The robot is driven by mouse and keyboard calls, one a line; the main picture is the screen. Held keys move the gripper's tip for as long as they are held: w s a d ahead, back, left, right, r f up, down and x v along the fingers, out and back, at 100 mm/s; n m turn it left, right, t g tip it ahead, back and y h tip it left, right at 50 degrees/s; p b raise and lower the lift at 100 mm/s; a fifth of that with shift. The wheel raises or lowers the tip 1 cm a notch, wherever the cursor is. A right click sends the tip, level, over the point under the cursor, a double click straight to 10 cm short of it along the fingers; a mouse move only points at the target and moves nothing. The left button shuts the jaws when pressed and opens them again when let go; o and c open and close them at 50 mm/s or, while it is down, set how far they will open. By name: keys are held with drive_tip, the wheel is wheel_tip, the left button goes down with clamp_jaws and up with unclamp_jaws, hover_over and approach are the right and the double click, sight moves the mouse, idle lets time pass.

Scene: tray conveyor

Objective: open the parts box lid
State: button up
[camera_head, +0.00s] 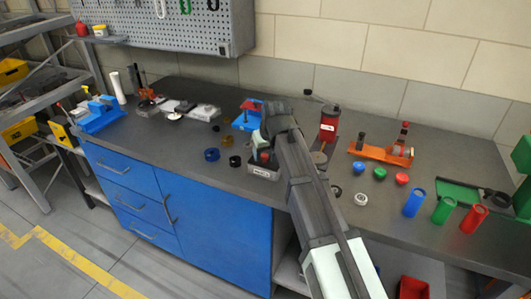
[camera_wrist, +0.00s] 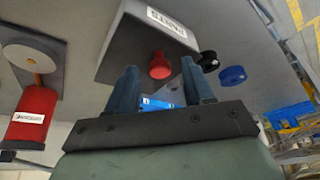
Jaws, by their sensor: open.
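The parts box is a small grey box with a white label (camera_head: 262,172), on the bench near its front edge. In the wrist view the box (camera_wrist: 150,48) fills the top middle, its label reading PARTS. A red knob-like piece (camera_wrist: 159,67) shows at the box's edge; whether it is fixed to the lid I cannot tell. My gripper (camera_wrist: 158,64) is open, its two dark fingers on either side of the red piece in the picture, with no visible grip on it. In the head view my arm covers much of the box, so the lid's state is unclear.
A red grinder-like canister (camera_head: 329,124) stands right of the box. Blue (camera_head: 211,154) and black (camera_head: 235,161) rings lie to its left. An orange fixture (camera_head: 380,152) and several coloured caps and cylinders are farther right.

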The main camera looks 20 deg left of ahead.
drive_tip(key=shift+c, duration=0.5)
clamp_jaws()
